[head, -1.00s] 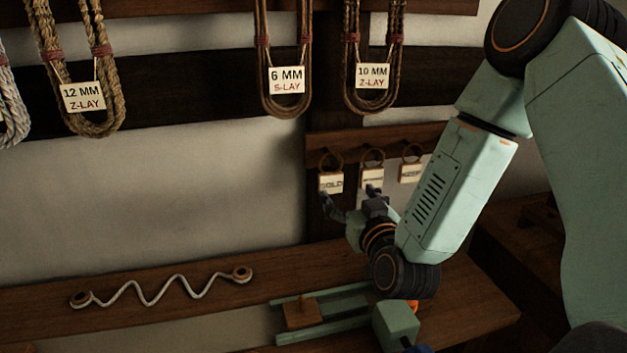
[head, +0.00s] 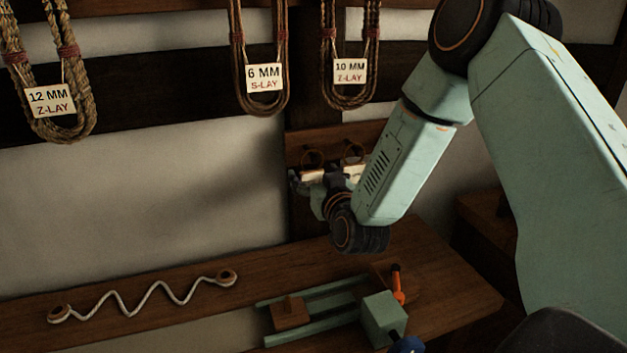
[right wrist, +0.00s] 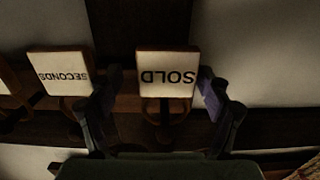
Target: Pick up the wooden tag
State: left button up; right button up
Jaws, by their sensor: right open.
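Small wooden tags with white faces hang by rings from a wooden rail on the back wall. In the right wrist view, upside down, the tag reading SOLD (right wrist: 167,75) is between the two fingers of my right gripper (right wrist: 161,84). The fingers are open, with a gap on the left; the right finger is close to the tag's edge. The tag reading SECONDS (right wrist: 60,74) hangs just outside the left finger. In the head view my right gripper (head: 316,181) is at the leftmost tag (head: 312,174) and partly covers it. My left gripper is out of view.
Labelled rope coils hang above, such as the 6 MM S-LAY coil (head: 264,77). Below, a wooden bench (head: 190,315) carries a zigzag white cord (head: 150,299) and a green slide device (head: 385,318) with an orange handle (head: 397,284). A neighbouring tag (head: 354,171) hangs close by.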

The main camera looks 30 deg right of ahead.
jog(key=shift+a+r, duration=0.15)
jog(key=shift+a, duration=0.4)
jog(key=shift+c, duration=1.3)
jog(key=shift+d, duration=0.4)
jog(key=c, duration=0.4)
jog(key=shift+a, duration=0.15)
jog(key=c, duration=0.3)
jog(key=shift+a, duration=0.15)
jog(key=shift+c, duration=0.4)
jog(key=shift+w+r, duration=0.1)
jog(key=shift+d+r, duration=0.25)
jog(key=shift+r, duration=0.05)
pick_arm(q)
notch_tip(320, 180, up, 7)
jog(key=p, duration=0.7)
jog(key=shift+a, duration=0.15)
pick_arm(e)
jog(key=f+v, duration=0.1)
jog(key=v, duration=1.7)
